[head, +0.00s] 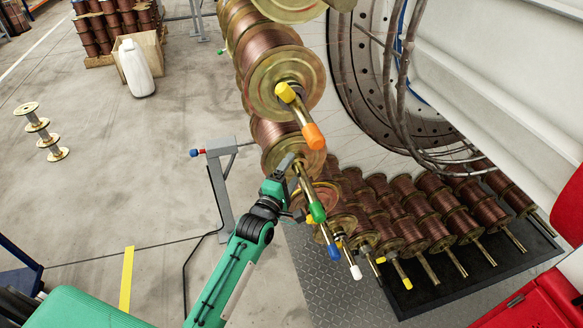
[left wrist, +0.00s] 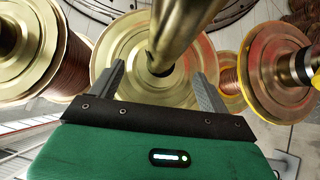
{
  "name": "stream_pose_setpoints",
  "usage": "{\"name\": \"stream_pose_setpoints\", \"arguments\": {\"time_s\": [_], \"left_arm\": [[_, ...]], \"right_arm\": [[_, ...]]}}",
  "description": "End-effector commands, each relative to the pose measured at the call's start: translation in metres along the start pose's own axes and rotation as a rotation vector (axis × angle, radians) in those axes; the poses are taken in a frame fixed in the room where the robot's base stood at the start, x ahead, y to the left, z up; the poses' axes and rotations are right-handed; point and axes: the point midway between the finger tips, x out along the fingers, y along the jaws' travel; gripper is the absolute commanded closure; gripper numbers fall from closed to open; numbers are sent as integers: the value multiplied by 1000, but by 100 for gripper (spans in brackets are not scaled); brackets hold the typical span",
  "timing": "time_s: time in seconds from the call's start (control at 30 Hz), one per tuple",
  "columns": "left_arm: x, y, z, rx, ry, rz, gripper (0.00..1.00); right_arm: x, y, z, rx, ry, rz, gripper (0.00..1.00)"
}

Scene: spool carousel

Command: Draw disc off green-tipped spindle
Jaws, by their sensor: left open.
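The green-tipped spindle (head: 317,211) points down toward me in the head view. Its brass rod (left wrist: 188,22) crosses the top of the left wrist view, its tip out of that frame. A round brass-coloured disc (left wrist: 112,58) sits around the rod farther in; its rim shows in the head view (head: 270,161) in front of copper winding. Whether it is a loose disc or a spool's flange I cannot tell. My left gripper (head: 295,188) is open at the spindle. Its fingers (left wrist: 157,75) stand apart, one on each side of the rod, before the disc. My right gripper is not in view.
Yellow- and orange-tipped spindles (head: 314,136) stick out just above, blue-tipped (head: 333,252) and white-tipped (head: 356,272) ones just below. Neighbouring spools (left wrist: 275,72) flank the gripper closely. Rows of copper spools (head: 430,205) lie on a dark mat at right. The floor at left is mostly clear.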

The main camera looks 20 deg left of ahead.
Motion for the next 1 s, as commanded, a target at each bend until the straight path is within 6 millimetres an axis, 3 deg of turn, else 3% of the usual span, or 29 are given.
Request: {"name": "stream_pose_setpoints", "arguments": {"time_s": [0.43,0.77,0.8,1.0], "left_arm": [[10,0,0,1,0,0,21],[10,0,0,1,0,0,84],[11,2,0,1,0,4,88],[5,2,5,0,0,3,88]], "right_arm": [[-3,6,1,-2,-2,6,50],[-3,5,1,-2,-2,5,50],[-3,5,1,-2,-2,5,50],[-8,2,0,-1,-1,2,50]]}}
